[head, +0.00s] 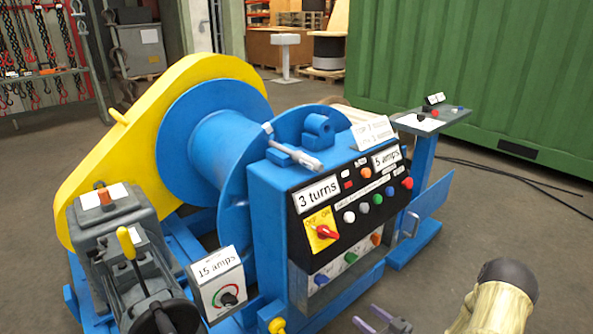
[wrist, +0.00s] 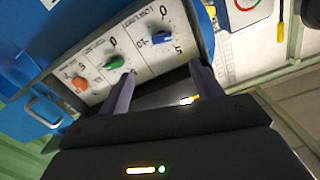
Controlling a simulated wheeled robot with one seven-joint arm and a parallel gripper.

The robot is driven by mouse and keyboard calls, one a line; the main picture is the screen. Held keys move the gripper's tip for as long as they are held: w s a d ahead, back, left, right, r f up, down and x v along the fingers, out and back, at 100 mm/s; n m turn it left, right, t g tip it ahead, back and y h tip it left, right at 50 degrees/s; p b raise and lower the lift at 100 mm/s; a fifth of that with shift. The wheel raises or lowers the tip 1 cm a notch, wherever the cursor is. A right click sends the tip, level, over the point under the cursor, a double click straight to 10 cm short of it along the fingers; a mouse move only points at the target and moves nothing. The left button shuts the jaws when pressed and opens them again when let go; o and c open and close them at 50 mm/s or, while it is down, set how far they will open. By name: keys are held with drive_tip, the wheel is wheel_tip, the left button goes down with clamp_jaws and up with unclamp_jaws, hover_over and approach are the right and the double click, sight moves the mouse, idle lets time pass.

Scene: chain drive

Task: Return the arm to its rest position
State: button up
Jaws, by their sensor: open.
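My gripper (head: 382,320) shows at the bottom edge of the head view, in front of the blue winch machine's control box (head: 268,210). In the wrist view my gripper (wrist: 163,70) has its two fingers spread apart with nothing held between them. Beyond the fingers is the white lower panel (wrist: 142,42) with orange, green and blue knobs. The fingers look apart from the knobs, though the exact gap cannot be told. Most of my arm is out of view.
A small side table (head: 435,122) stands right of the control box. A grey box with a yellow-handled lever (head: 127,243) and a "15 amps" dial box (head: 218,285) stand left. A green container (head: 470,70) is behind. Grey floor (head: 505,215) at right is clear except for cables.

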wheel_tip(320, 180, up, 9)
drive_tip(key=w+a+g+h, duration=0.2)
drive_tip(key=g+h, duration=0.4)
drive_tip(key=h, duration=0.3)
drive_tip(key=s+a+r+m+g, duration=0.1)
drive_tip(key=s+a+r+g, duration=0.1)
drive_tip(key=s+a+r, duration=0.3)
drive_tip(key=s+a+r+m+g+h+p, duration=0.1)
drive_tip(key=s+r+m+g, duration=0.1)
drive_tip(key=s, duration=0.5)
drive_tip(key=s+a+r+m+g, duration=0.1)
drive_tip(key=s+a+r+g, duration=0.1)
drive_tip(key=s+a+r, duration=0.3)
wheel_tip(320, 180, up, 36)
drive_tip(key=s+d+p, duration=0.1)
drive_tip(key=d+p, duration=0.1)
drive_tip(key=p, duration=3.4)
drive_tip(key=shift+d+f+p, duration=0.25)
drive_tip(key=shift+d+p, duration=0.05)
drive_tip(key=shift+d, duration=0.05)
